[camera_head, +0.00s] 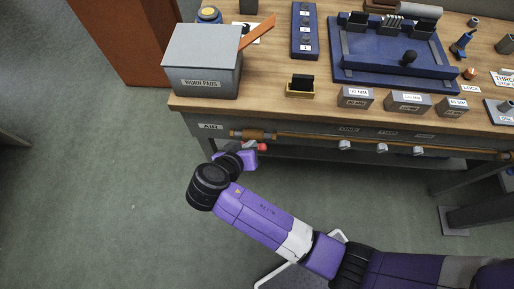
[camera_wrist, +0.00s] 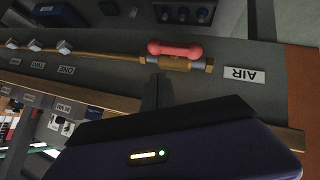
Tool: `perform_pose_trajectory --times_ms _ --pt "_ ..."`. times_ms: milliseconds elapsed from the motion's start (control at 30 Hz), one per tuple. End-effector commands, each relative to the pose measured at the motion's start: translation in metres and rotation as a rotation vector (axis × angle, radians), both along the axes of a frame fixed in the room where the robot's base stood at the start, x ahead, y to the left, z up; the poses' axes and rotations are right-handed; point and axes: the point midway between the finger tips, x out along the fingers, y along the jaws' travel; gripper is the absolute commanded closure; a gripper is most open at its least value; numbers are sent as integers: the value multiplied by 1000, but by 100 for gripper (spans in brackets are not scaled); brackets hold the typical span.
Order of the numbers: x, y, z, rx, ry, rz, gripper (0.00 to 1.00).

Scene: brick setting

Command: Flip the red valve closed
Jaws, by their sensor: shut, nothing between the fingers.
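The red valve handle (camera_wrist: 175,49) is in the wrist view, where the picture is upside down. It lies lengthwise along a brass valve body (camera_wrist: 180,63) on the pipe, near the AIR label (camera_wrist: 244,76). In the head view only a small red end of the handle (camera_head: 262,147) shows below the bench front; my gripper hides part of it. My gripper (camera_head: 250,146) is close to the handle; its dark fingers (camera_wrist: 157,80) are together and empty, just short of the valve in the wrist view. I cannot tell whether they touch it.
The brass pipe (camera_head: 310,140) runs along the bench front, with several grey outlets (camera_head: 382,147) to the right. A grey WORN PADS box (camera_head: 201,62) and a blue fixture (camera_head: 350,70) stand on the wooden top.

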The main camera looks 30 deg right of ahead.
Motion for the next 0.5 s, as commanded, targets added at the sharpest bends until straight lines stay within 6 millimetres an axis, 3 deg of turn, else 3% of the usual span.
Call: perform_pose_trajectory --times_ms 300,500 --pt "-1 -19 -39 -1 2 2 100" --pt "-3 -21 -47 1 0 1 100"
